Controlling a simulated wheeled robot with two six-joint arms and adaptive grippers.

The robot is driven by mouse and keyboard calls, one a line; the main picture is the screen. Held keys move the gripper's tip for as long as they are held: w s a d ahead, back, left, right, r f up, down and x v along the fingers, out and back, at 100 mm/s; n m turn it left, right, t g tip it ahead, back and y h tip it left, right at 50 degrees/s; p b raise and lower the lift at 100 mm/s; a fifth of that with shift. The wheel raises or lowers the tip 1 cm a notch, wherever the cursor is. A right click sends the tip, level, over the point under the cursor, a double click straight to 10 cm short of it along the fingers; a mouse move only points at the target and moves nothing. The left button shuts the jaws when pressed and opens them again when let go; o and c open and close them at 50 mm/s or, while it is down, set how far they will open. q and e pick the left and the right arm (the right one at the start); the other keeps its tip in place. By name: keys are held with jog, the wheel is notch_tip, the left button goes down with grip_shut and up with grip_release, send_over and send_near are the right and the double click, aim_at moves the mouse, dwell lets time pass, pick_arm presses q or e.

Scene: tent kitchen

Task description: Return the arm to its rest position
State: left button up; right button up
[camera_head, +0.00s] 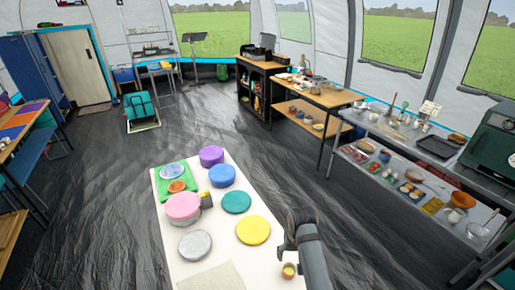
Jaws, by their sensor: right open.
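My right arm reaches in from the bottom edge, and its dark gripper (300,217) shows small at the upper end, over the right edge of the white table (225,275). It is open, and I see nothing held in it. A small yellowish cup (289,271) stands on the table just left of my right arm. My left gripper is not in view.
The table holds a pink round container (183,207), a purple one (211,156), a blue one (222,175), and teal (236,202), yellow (253,230) and grey (195,245) discs. A metal counter (407,128) stands at right. Dark floor (100,220) lies clear at left.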

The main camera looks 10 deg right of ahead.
jog(key=s+d+r+n+t, duration=0.1)
jog(key=s+d+r+n, duration=0.15)
jog(key=s, duration=0.55)
jog(key=s+d+r+n+t, duration=0.1)
jog(key=s+d+r, duration=0.15)
jog(key=s, duration=0.65)
jog(key=s+d+f, duration=0.1)
jog(key=d+f, duration=0.2)
jog(key=f, duration=2.3)
jog(key=s+d+f+m+g+b, duration=0.1)
jog(key=s+f+g, duration=0.1)
jog(key=s+f, duration=1.6)
jog(key=shift+s+d+h, duration=0.25)
jog(key=shift+s+h, duration=0.05)
jog(key=shift+s, duration=0.4)
